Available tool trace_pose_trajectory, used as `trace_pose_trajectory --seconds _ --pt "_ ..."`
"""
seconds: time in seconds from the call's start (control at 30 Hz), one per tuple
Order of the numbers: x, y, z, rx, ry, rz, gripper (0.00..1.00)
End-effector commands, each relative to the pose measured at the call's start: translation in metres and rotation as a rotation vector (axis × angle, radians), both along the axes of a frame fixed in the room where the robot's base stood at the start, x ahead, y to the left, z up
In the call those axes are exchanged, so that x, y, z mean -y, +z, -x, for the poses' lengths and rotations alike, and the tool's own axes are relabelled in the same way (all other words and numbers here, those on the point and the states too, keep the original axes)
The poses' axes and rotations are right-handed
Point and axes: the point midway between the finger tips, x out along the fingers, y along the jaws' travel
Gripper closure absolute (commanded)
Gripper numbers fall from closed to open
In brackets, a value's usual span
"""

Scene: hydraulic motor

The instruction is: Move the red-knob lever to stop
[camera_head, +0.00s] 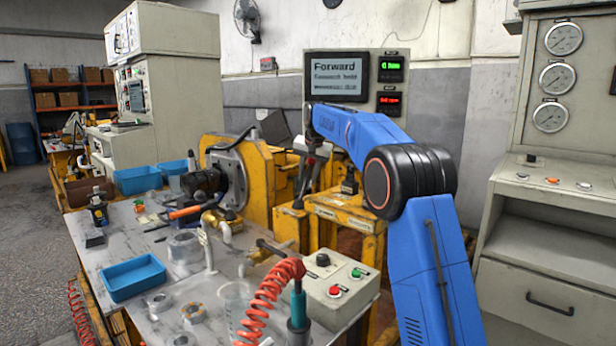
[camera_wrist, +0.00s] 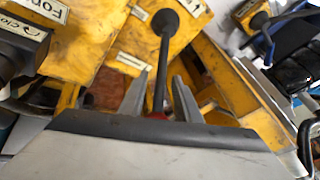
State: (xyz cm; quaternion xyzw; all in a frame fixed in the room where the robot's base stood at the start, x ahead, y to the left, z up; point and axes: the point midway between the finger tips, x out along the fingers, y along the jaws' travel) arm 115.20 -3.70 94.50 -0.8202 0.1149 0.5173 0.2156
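The red-knob lever is seen close in the wrist view. Its thin dark rod (camera_wrist: 161,70) runs from a black boot (camera_wrist: 165,20) on a yellow housing down to a red knob (camera_wrist: 157,116), mostly hidden by my gripper's body. My gripper (camera_wrist: 160,78) has its two grey fingers spread on either side of the rod, with gaps visible on both sides. In the head view my gripper (camera_head: 317,150) is at the end of the blue arm, above the yellow machine (camera_head: 340,208); the lever is hard to make out there. The display (camera_head: 337,75) reads "Forward".
A second black boot (camera_wrist: 259,21) is at the upper right of the wrist view. A control box (camera_head: 338,284) with red and green buttons, a coiled red hose (camera_head: 262,305) and blue trays (camera_head: 133,277) are on the bench. A gauge cabinet (camera_head: 556,150) stands at right.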

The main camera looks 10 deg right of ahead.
Motion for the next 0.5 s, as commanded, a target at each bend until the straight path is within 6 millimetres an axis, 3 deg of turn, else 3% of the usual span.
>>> trace_pose_trajectory --seconds 0.03,0.13,0.5 --pt "0.0000 0.0001 0.0000 0.000 0.000 0.000 0.74" --pt "0.0000 0.0001 0.0000 0.000 0.000 0.000 0.98" --pt "-0.0074 0.0034 0.0051 0.034 0.002 0.053 1.00"
